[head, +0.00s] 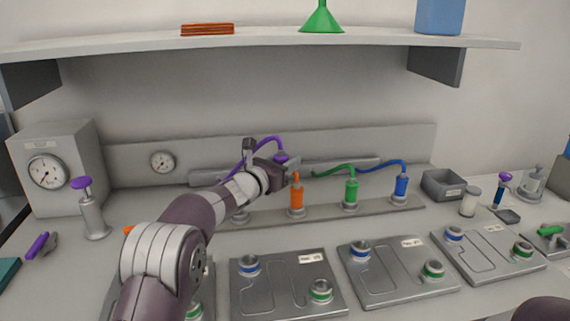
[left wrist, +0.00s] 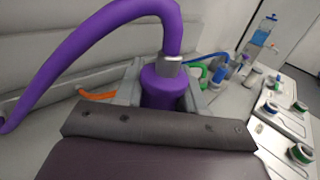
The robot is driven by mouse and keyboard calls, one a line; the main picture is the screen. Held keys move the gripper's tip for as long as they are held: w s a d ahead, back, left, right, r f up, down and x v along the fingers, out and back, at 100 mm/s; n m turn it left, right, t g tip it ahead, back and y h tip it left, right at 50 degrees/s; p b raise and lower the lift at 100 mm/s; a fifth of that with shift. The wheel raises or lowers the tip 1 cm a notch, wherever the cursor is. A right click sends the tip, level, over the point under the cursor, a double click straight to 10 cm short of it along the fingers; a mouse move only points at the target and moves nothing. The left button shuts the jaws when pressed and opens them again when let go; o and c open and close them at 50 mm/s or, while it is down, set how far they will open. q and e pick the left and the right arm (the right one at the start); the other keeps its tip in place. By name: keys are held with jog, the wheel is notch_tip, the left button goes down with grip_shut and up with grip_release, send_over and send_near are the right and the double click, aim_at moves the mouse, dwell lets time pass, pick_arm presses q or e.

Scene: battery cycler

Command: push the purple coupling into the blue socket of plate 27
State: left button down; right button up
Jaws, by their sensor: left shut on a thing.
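The purple coupling (head: 282,155) is held up by my left gripper (head: 285,167), above the rear strip of docked couplings. In the left wrist view the purple coupling (left wrist: 164,88) stands between the jaws, with its purple hose (left wrist: 125,22) arching from the top. Its lower end is hidden by the gripper. Three plates show fully, each with a blue-ringed and a green-ringed socket: a left plate (head: 277,286), a middle plate (head: 395,275) and a right plate (head: 487,250). Another is mostly behind my arm. Their labels are too small to read surely. My right gripper is out of view.
Orange (head: 296,197), green (head: 351,191) and blue (head: 401,187) couplings stand in the rear strip. A gauge box (head: 54,166) and a purple-topped pump (head: 92,214) stand at the left. A grey bin (head: 443,185) is at the back right. A shelf (head: 270,43) overhangs the rear.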

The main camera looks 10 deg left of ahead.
pick_arm(q)
jog(key=shift+r+p, duration=1.05)
jog(key=shift+r, duration=1.1)
